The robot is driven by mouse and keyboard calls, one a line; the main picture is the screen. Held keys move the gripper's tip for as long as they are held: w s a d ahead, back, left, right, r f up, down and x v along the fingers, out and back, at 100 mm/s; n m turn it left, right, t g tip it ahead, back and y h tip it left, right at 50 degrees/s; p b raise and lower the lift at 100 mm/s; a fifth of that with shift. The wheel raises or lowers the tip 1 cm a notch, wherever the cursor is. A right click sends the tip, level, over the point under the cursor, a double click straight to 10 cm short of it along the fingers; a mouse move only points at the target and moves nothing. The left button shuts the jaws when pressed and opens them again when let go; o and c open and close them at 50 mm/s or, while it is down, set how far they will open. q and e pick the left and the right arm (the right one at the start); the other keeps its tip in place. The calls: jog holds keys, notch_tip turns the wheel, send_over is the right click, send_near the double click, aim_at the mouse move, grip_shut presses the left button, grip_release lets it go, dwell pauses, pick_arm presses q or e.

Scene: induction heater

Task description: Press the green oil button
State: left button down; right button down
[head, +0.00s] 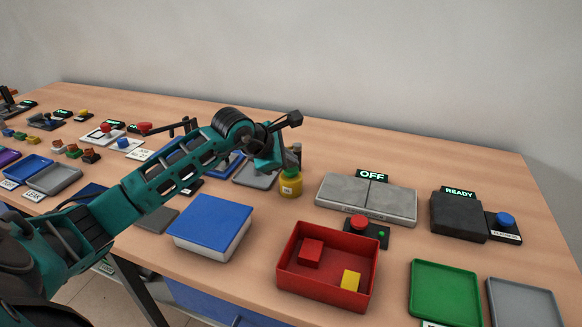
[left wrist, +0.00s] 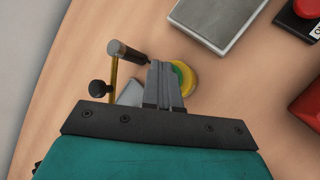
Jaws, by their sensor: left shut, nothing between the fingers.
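A yellow oil container (head: 290,185) stands on the table near the middle of the head view, just below my left gripper (head: 283,160). In the left wrist view, the yellow container (left wrist: 190,80) shows at the right of the fingers. A sliver of the green button (left wrist: 181,76) shows on its top, partly hidden behind the fingers. My left gripper (left wrist: 160,68) is shut and empty, with its fingertips over or beside the button. I cannot tell whether they touch it. My right gripper is not in view.
A brass rod with dark ends (left wrist: 115,75) stands close to the left fingers. Nearby are a grey plate with an OFF sign (head: 367,197), a red button (head: 358,222), a red bin (head: 327,290) holding blocks, and a blue box (head: 210,222).

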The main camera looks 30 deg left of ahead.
aim_at(288, 171)
pick_arm(q)
jog(key=shift+r, duration=0.55)
jog(key=shift+r+p, duration=1.75)
jog(key=shift+r, duration=0.85)
jog(key=shift+f, duration=0.1)
